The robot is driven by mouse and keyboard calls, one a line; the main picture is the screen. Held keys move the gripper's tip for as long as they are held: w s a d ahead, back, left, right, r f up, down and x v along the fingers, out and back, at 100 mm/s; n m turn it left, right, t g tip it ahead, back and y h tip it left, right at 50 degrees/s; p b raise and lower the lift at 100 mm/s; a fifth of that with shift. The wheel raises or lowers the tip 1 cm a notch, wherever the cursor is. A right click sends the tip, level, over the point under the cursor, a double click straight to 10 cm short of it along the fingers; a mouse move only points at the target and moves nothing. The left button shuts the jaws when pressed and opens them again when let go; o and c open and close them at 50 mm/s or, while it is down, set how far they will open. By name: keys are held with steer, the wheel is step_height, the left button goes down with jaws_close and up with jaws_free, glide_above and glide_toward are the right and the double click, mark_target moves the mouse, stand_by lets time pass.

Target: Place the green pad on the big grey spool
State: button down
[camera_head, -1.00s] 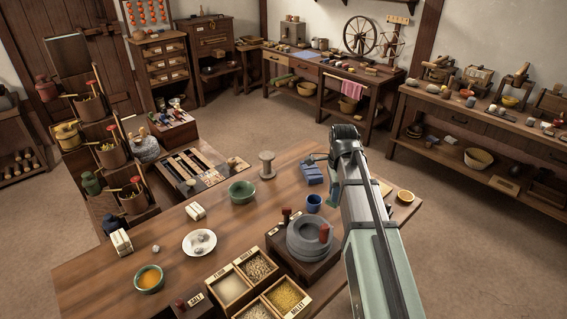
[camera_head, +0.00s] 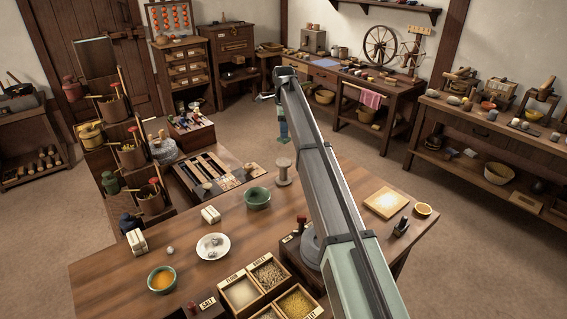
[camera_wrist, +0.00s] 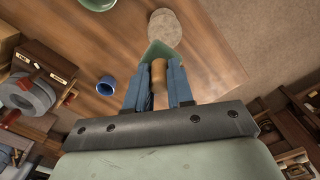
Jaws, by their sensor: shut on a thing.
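The big grey spool (camera_head: 283,172) stands upright on the wooden table in the head view. Its round top (camera_wrist: 165,24) shows just beyond the fingertips in the wrist view. My gripper (camera_head: 283,138) is in the air above the spool. In the wrist view, my gripper (camera_wrist: 159,80) is shut on the green pad (camera_wrist: 154,48). A tan wooden cylinder sits between the fingers, with the green surface beyond it, overlapping the spool's edge in this view. The pad and spool look apart; the exact gap cannot be told. The fingers hide part of the pad.
A green bowl (camera_head: 257,197) stands left of the spool. A blue cup (camera_wrist: 106,85) and a grey quern (camera_wrist: 31,94) show in the wrist view. Grain boxes (camera_head: 268,273) stand at the front. A pale board (camera_head: 386,203) lies at the right; my arm hides mid-table.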

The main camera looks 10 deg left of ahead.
steer(key=shift+w+a+r+m, duration=0.2)
steer(key=shift+w+m, duration=0.1)
steer(key=shift+w, duration=0.35)
steer(key=shift+s+d+m, duration=0.1)
steer(key=shift+s+m, duration=0.15)
steer(key=shift+m, duration=0.25)
steer(key=shift+f, duration=0.4)
glide_above(284, 162)
steer(key=shift+w+f, duration=0.15)
steer(key=shift+f, duration=4.55)
steer(key=shift+f, duration=0.1)
steer(key=c, duration=1)
jaws_free()
step_height(284, 162, up, 12)
steer(key=shift+r, duration=0.15)
